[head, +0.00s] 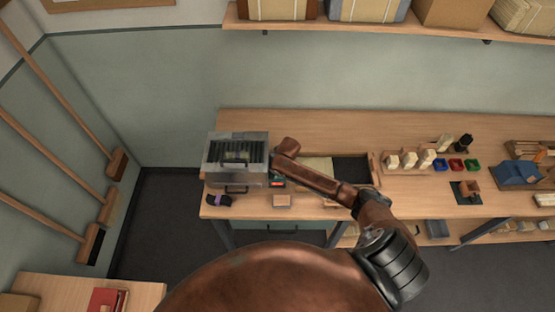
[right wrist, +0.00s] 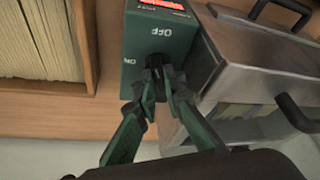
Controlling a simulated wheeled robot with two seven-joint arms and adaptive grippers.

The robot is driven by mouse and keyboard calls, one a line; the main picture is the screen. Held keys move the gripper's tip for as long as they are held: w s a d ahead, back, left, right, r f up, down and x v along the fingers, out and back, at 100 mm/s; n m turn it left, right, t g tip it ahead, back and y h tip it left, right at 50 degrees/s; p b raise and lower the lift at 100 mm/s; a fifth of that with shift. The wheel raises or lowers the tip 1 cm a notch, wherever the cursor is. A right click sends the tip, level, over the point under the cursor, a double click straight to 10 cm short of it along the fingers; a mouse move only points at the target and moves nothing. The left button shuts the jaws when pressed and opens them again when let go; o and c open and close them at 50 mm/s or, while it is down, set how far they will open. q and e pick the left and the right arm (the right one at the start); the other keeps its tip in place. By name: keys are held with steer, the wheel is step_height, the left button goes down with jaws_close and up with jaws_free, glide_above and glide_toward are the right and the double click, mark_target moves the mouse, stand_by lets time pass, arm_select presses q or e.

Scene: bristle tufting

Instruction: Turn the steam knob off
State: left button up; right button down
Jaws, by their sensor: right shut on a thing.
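The steam unit (head: 238,160) is a grey metal box with a slatted, open-looking top and a dark front handle, at the left end of the bench. Its green control box (right wrist: 165,42) has a lit red display and white OFF and ON marks; part of it shows in the head view (head: 278,182). The black steam knob (right wrist: 154,61) sits below OFF and beside ON in the wrist view. My right gripper (right wrist: 160,82) has its green fingers shut on the knob. Which mark the knob points to I cannot tell, as the fingers cover much of it. My left gripper is not in view.
Brooms lean on the left wall. The bench's back strip is clear.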

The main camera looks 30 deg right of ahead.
steer(key=m+p, duration=0.2)
steer(key=shift+a+r+m+h, duration=0.15)
steer(key=shift+m+h, duration=0.15)
steer(key=shift+h, duration=0.1)
steer(key=shift+w+m+h+p, duration=0.15)
steer(key=shift+m+h+p, duration=0.45)
steer(key=shift+m+p, duration=0.6)
steer(key=shift+m+g, duration=0.3)
steer(key=shift+m, duration=0.1)
steer(key=c, duration=2)
jaws_free()
